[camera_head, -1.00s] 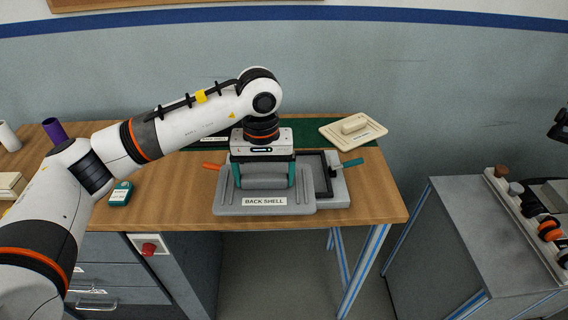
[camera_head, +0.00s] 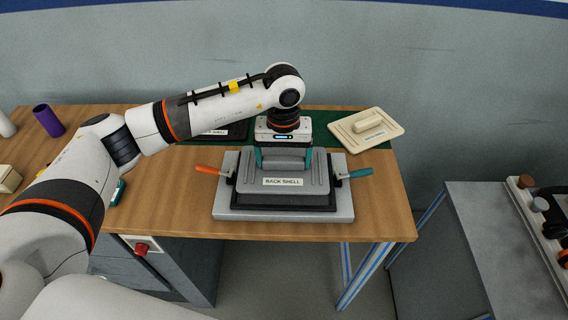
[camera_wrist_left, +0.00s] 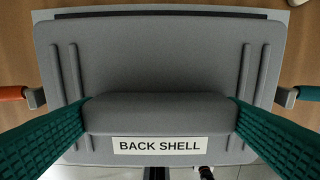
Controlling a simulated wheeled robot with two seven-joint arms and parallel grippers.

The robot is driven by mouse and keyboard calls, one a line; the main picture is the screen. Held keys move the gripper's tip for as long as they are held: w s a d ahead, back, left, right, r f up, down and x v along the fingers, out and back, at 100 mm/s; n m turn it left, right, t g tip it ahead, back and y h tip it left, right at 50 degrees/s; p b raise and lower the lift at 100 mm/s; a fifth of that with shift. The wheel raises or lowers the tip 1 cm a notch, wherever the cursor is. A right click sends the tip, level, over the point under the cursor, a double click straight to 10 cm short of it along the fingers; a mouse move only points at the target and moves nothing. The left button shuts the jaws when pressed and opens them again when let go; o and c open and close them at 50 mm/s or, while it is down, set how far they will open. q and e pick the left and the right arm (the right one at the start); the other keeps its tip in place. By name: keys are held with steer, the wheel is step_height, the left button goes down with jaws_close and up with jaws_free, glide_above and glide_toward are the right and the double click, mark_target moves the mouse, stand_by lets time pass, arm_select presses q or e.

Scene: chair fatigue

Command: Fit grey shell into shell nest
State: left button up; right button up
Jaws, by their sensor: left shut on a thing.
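The grey shell (camera_head: 311,189) is a flat plate with a raised handle and a "BACK SHELL" label. My left gripper (camera_head: 284,158) is shut on its handle, with one teal finger at each end. In the left wrist view the shell (camera_wrist_left: 160,65) fills most of the picture, and the gripper's fingers (camera_wrist_left: 160,115) press on both handle ends. The shell nest (camera_head: 229,213) is a light grey base with a black frame. The shell lies over the frame, roughly lined up with it; I cannot tell whether it is seated or just above. My right gripper is not in view.
An orange lever (camera_head: 208,170) and a teal lever (camera_head: 360,173) stick out at the nest's sides. A cream shell (camera_head: 350,136) lies on the green mat at the back right. Bare wood is free left of the nest.

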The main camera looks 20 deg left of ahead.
mark_target(284, 168)
arm_select(q)
steer(key=shift+f, duration=0.35)
steer(key=f+p, duration=0.1)
steer(key=f, duration=0.2)
steer(key=shift+w+f, duration=0.1)
steer(key=shift+w, duration=0.1)
steer(key=shift+f, duration=0.15)
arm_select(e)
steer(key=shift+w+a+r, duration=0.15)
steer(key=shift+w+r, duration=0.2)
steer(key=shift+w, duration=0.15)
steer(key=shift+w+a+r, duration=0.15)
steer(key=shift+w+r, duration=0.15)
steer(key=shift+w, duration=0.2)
arm_select(q)
steer(key=shift+f, duration=0.1)
steer(key=o, duration=0.8)
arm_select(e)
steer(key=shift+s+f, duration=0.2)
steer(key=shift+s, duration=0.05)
